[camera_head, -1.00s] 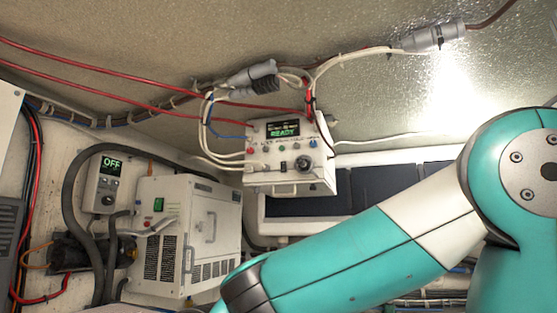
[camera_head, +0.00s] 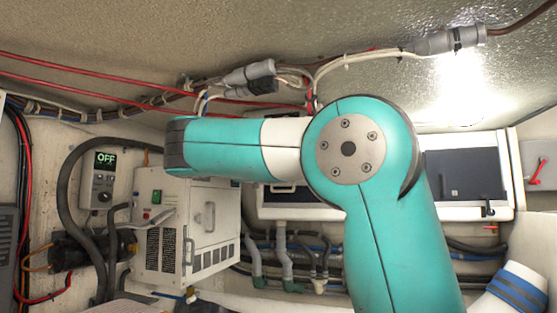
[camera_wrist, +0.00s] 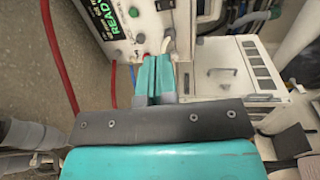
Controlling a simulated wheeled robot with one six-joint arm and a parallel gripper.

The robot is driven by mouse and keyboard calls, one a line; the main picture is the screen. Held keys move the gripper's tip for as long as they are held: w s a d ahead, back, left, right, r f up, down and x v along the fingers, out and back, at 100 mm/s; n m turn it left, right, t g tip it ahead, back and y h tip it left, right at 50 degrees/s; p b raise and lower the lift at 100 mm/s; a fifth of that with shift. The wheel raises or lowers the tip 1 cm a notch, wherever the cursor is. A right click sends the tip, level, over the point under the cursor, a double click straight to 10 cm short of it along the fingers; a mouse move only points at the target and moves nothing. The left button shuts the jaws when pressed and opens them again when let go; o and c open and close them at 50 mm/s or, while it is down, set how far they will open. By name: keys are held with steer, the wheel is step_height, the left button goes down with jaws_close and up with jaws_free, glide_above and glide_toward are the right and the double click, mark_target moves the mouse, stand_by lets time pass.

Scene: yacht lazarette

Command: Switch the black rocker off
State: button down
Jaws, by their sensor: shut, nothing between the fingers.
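The white control box (camera_wrist: 128,30) with a green READY display (camera_wrist: 103,15) shows at the top of the wrist view. In the head view my arm hides this box and my gripper.
A white cabinet (camera_head: 212,235) with handles and a green switch (camera_head: 156,196) stands at left in the head view. Beside it is a small panel (camera_head: 104,182) reading OFF, near a thick black hose (camera_head: 66,190). Red cables (camera_head: 80,68) and grey connectors (camera_head: 450,40) run above.

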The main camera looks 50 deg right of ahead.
steer(key=p+x, duration=0.7)
steer(key=x, duration=0.7)
steer(key=shift+w, duration=0.1)
